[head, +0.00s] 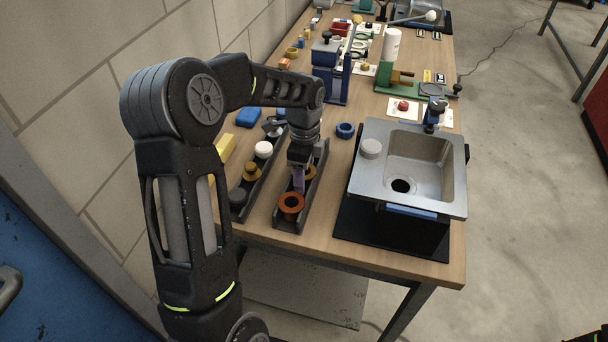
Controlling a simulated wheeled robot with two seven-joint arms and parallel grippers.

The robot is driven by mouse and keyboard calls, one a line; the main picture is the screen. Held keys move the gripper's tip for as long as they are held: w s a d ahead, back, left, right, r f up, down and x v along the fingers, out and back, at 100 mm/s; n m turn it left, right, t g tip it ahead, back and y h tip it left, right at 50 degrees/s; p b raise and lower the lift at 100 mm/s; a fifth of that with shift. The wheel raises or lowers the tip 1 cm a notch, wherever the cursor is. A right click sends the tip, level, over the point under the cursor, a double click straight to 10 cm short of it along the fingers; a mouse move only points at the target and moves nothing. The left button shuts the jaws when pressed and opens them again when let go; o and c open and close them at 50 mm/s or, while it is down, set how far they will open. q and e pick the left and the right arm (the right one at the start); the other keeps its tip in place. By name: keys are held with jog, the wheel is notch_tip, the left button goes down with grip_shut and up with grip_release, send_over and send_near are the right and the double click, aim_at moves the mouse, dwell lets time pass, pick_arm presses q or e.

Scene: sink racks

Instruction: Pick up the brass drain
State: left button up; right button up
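Two dark channel racks lie side by side on the wooden table. The right rack (319,178) holds an orange-red ring-shaped drain (291,204) at its near end and a brass-yellow drain (310,172) behind it, partly hidden by my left gripper. My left gripper (298,186) points down over this rack, at the brass-yellow drain's left side; I cannot tell whether it touches it, nor how far apart its fingers are. The left rack (257,187) holds a dark piece (238,197), a brass-yellow stepped piece (250,170) and a white piece (263,149).
A steel sink (450,185) with an open drain hole (401,186) and a grey round cap (371,148) stands right of the racks on a black base. A blue stand (325,85) and several small parts fill the far table.

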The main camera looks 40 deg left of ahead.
dwell(0.3)
pick_arm(q)
jog(key=c, duration=1.2)
jog(key=shift+r, duration=0.1)
notch_tip(320, 180, up, 10)
jog(key=shift+b, duration=0.35)
